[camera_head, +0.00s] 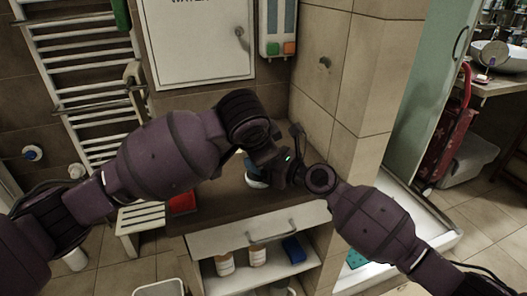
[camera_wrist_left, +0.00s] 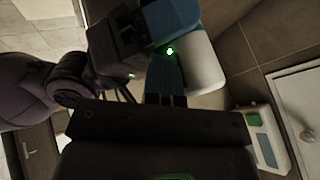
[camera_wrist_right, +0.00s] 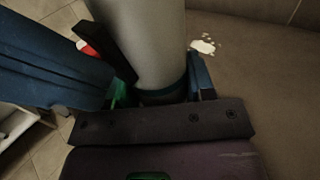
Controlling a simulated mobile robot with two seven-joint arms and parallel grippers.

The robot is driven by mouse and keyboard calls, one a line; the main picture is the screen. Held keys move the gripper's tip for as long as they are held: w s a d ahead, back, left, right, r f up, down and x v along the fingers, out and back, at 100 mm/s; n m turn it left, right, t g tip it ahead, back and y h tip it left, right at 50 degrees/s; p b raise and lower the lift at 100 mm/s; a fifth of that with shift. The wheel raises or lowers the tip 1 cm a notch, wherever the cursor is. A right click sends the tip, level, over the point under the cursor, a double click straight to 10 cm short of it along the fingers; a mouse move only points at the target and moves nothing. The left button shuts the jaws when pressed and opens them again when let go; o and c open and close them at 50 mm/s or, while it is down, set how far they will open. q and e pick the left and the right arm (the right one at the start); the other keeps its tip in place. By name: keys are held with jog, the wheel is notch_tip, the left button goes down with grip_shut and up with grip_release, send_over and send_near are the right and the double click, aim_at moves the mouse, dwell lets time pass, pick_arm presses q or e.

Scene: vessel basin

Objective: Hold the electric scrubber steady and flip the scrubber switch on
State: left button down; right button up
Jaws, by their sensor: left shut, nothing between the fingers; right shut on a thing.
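The electric scrubber, blue and white (camera_head: 256,180), is held above the counter and is mostly hidden by my wrists in the head view. In the left wrist view its white part (camera_wrist_left: 190,68) and blue part show, with a small green light (camera_wrist_left: 170,51) glowing there. My right gripper (camera_wrist_right: 152,82) is shut around a pale grey cylindrical part of the scrubber (camera_wrist_right: 145,40). My left gripper (camera_wrist_left: 165,98) is shut and empty, its tips close to the scrubber near the green light. I cannot tell whether they touch it. The switch itself is not clear.
The brown counter (camera_head: 220,208) has a drawer and an open shelf with bottles (camera_head: 257,256) below. A red object (camera_head: 182,203) lies at its left. A white cabinet (camera_head: 198,45) and a dispenser (camera_head: 277,28) hang behind. A towel rack (camera_head: 85,75) stands left.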

pick_arm(q)
jog(key=shift+r, duration=0.1)
jog(key=shift+w+r, duration=0.1)
jog(key=shift+r, duration=0.7)
jog(key=s+r, duration=0.8)
jog(key=s, duration=0.1)
jog(key=shift+s+a+r, duration=0.15)
jog(key=shift+a+r, duration=0.1)
jog(key=shift+a, duration=0.2)
jog(key=shift+s+d+f, duration=0.15)
jog(key=shift+s+f, duration=0.1)
jog(key=shift+f, duration=0.45)
